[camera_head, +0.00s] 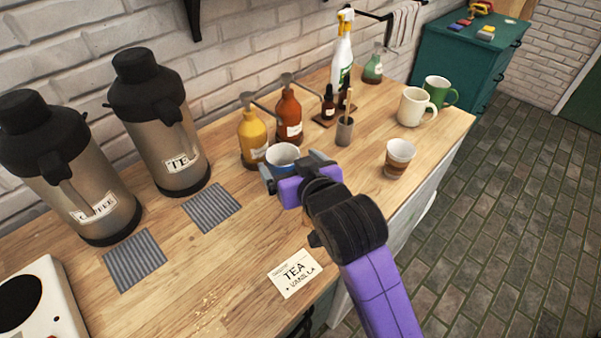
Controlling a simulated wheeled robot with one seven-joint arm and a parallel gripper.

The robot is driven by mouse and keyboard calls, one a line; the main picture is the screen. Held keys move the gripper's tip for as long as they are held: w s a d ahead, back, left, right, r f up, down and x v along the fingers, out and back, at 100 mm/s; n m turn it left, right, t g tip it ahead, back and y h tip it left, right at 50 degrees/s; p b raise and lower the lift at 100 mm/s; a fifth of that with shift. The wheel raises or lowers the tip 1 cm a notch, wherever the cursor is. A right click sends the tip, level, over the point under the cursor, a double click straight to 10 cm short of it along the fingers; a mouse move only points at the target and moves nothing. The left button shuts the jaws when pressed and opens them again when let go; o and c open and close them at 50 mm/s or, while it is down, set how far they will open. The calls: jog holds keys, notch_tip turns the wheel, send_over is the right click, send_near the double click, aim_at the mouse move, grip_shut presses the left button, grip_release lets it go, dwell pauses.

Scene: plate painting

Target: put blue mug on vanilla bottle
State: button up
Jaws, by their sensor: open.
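The blue mug (283,152) stands on the wooden counter, just in front of the pump bottles. Its lower part is hidden behind my gripper. My gripper (292,167) is open, with its fingers at the near side of the mug; I cannot tell whether they touch it. A yellow pump bottle (251,133) stands just behind and left of the mug. A red-brown pump bottle (289,116) stands behind the mug. Their labels are too small to read, so I cannot tell which is vanilla.
Two dispensers, coffee (85,165) and tea (160,130), stand at left with striped mats (212,206) before them. A "TEA + VANILLA" card (294,273) lies in front.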

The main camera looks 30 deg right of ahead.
jog(key=v, duration=0.7)
jog(key=shift+s, duration=0.1)
jog(key=shift+n+y, duration=0.4)
jog(key=s+f, duration=0.7)
jog(key=shift+s+d+f, duration=0.1)
jog(key=shift+s+f, duration=0.1)
jog(key=s+f+t, duration=0.1)
jog(key=s, duration=2.4)
jog(key=shift+d+f, duration=0.15)
jog(key=shift+d, duration=0.25)
